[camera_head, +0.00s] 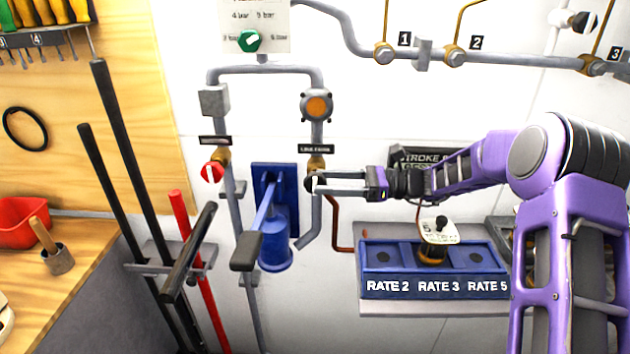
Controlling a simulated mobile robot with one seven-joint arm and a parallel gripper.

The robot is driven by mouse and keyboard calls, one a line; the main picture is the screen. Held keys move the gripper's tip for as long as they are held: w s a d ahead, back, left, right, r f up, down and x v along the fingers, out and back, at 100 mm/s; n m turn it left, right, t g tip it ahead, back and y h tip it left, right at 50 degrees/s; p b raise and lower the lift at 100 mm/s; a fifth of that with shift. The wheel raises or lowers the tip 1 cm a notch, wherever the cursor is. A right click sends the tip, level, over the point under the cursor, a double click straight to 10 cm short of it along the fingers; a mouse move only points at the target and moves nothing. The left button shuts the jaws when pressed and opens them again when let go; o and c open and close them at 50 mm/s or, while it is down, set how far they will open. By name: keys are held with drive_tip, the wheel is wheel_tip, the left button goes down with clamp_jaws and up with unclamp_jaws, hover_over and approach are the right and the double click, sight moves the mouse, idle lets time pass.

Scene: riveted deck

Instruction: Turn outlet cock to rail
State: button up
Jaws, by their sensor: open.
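A brass cock with a black knob (311,185) sits on the grey pipe below the round orange-faced fitting (317,106). A small dark label above it is too small to read surely. A second brass cock with a red knob (212,172) is on the pipe to its left, also under a dark label. I cannot tell from the labels which one is the outlet cock. My gripper (318,183) reaches in from the right with its two fingers open. Its fingertips are at the black knob and partly cover it; I cannot tell whether they touch it.
A blue hand pump (277,245) with a long lever stands just left of the gripper. A blue tray (375,283) marked RATE 2, RATE 3 and RATE 5 is below my arm. Black and red bars (195,255) lean at left. A green knob (249,41) is above.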

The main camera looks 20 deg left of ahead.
drive_tip(key=shift+x, duration=1.45)
drive_tip(key=shift+c, duration=0.3)
clamp_jaws()
